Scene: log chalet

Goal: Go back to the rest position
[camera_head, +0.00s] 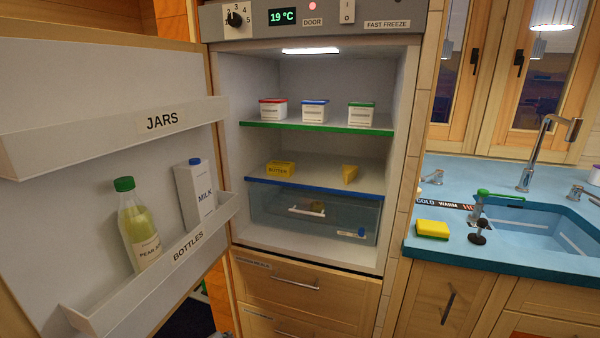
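Neither of my grippers shows in the head view, so I cannot see their state. In front of me the fridge (232,190) stands open. Its door (80,80) is swung out to the left, with a JARS shelf (120,132) that looks empty and a BOTTLES shelf (150,275) below. A green-capped juice bottle (138,225) and a milk carton (195,190) stand in the BOTTLES shelf. The panel display (282,17) reads 19 °C, and a red light (312,6) is lit by the word DOOR.
Three tubs (315,110) stand on the upper shelf; butter (280,168) and a cheese wedge (350,173) are below. A clear drawer (280,212) looks shut. Right of the fridge, a blue counter (440,180) holds a sponge (432,229) and a sink (545,230). The open door fills the left side.

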